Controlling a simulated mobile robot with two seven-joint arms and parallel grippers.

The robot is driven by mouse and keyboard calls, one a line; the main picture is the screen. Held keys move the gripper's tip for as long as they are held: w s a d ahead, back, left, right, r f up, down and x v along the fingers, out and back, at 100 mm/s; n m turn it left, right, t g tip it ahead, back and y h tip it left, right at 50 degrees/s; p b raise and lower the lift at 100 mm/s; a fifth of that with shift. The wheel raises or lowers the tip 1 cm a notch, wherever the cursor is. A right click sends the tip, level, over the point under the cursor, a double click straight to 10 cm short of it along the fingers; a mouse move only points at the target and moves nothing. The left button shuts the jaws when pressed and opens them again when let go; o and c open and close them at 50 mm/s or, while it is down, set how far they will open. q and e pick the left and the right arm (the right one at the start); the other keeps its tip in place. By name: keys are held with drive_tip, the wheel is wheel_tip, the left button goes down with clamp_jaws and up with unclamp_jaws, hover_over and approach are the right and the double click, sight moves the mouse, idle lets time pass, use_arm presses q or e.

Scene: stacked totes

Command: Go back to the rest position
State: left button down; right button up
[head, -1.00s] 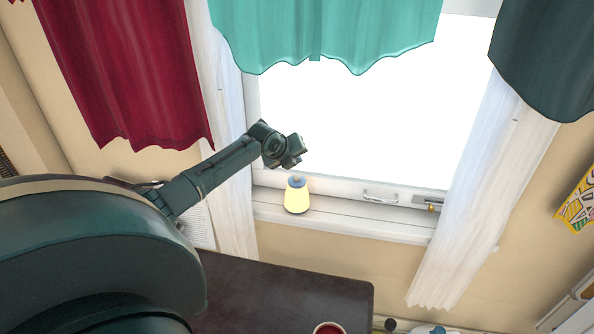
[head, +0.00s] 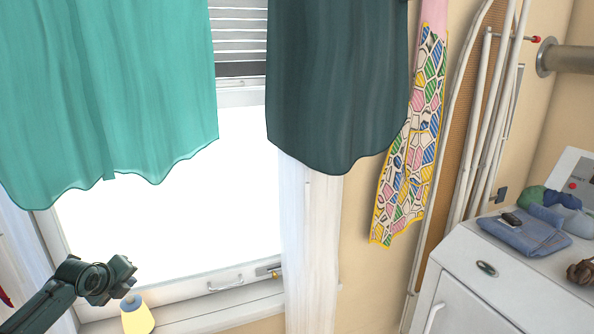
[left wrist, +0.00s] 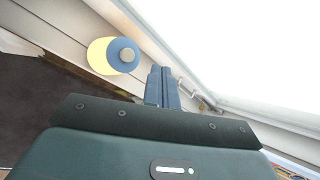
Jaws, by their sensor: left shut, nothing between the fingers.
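My left gripper (head: 127,279) is at the lower left of the head view, in front of the window and just above a yellow bottle with a blue top (head: 137,316). In the left wrist view its fingers (left wrist: 162,88) are together with nothing between them. There the bottle (left wrist: 106,56) stands on the sill, left of the fingers and apart from them. My right gripper is not in any view.
A window sill (head: 225,312) runs below the bright window. Teal (head: 110,90) and dark green (head: 338,80) cloths hang above. A patterned cloth (head: 412,150) hangs to the right, near a white cabinet (head: 470,290) with folded blue cloth (head: 525,232) on top.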

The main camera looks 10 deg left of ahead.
use_arm(q)
drive_tip(key=s+d+f+n+h, duration=0.1)
drive_tip(key=s+d+f+n, duration=0.1)
drive_tip(key=s+d+f, duration=0.35)
drive_tip(key=s+d+f+n+h+p, duration=0.1)
drive_tip(key=s+d+f+n, duration=0.2)
drive_tip(key=d, duration=0.6)
drive_tip(key=s+d+f+n+h, duration=0.1)
drive_tip(key=s+d+f+n, duration=0.1)
drive_tip(key=s+d+f, duration=0.35)
drive_tip(key=s+d+r+n, duration=0.2)
drive_tip(key=s+d+n, duration=0.5)
drive_tip(key=s+d+r+n+t+h+p, duration=0.1)
drive_tip(key=s+d+r+n, duration=0.2)
drive_tip(key=s+d+n, duration=0.4)
drive_tip(key=shift+s+d+t+h, duration=0.2)
drive_tip(key=shift+s+t+h, duration=0.1)
drive_tip(key=shift+s, duration=0.3)
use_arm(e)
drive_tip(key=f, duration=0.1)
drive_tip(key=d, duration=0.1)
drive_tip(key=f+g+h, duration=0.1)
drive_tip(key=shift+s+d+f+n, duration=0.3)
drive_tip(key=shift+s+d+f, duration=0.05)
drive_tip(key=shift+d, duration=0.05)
